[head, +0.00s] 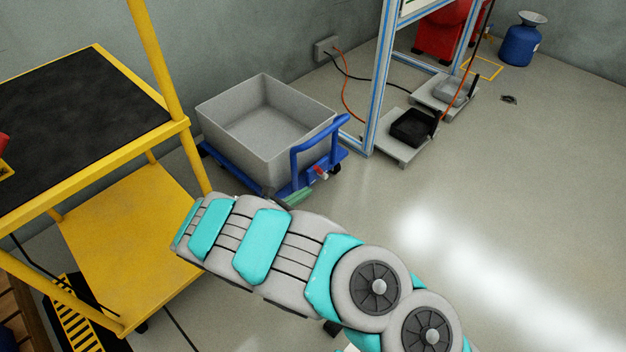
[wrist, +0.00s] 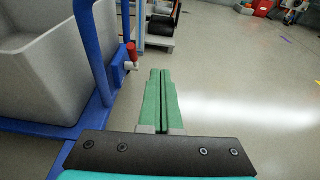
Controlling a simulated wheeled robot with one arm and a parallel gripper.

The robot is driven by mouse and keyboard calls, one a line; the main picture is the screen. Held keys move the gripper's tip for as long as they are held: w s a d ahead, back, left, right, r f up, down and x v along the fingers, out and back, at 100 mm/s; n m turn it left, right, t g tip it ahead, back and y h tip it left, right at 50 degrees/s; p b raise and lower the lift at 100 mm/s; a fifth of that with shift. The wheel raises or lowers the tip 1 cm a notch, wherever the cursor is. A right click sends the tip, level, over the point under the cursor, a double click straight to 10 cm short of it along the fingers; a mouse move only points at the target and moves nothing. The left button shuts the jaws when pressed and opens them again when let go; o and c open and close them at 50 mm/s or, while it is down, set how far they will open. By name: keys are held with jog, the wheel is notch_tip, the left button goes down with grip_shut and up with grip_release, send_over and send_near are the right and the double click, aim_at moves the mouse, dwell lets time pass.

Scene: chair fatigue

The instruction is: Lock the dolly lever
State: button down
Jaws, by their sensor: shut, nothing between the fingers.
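The blue dolly (head: 240,184) stands on the floor with a grey bin (head: 250,165) on it and a blue push handle (head: 318,146) at its right end. A small lever with a red grip (head: 321,173) sits low on the handle side. In the wrist view the red lever (wrist: 132,50) is to the upper left of my fingers, beside the blue handle post (wrist: 92,50). My gripper (wrist: 160,75) has its green fingers together and empty, to the right of the dolly and apart from the lever. In the head view my arm partly hides the gripper (head: 296,197).
A yellow cart (head: 120,230) with a black top stands at the left, close to my arm. A blue-and-grey frame (head: 375,95) stands behind the dolly, with black and grey trays at its foot. Orange and black cables run nearby. The floor (head: 500,200) to the right is clear.

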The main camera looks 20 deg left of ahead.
jog(key=s+a+f+n+y, duration=0.1)
jog(key=s+a+f+n, duration=0.1)
jog(key=s+a+f, duration=0.1)
jog(key=shift+a+f+y, duration=0.3)
jog(key=shift+a+f, duration=0.3)
jog(key=shift+a, duration=0.05)
jog(key=shift+w, duration=0.1)
jog(key=b, duration=0.1)
send_near(320, 172)
jog(key=w+f, duration=0.4)
jog(key=w, duration=0.1)
jog(key=shift+w+d+r, duration=0.3)
jog(key=shift+d+r, duration=0.1)
jog(key=shift+r, duration=0.05)
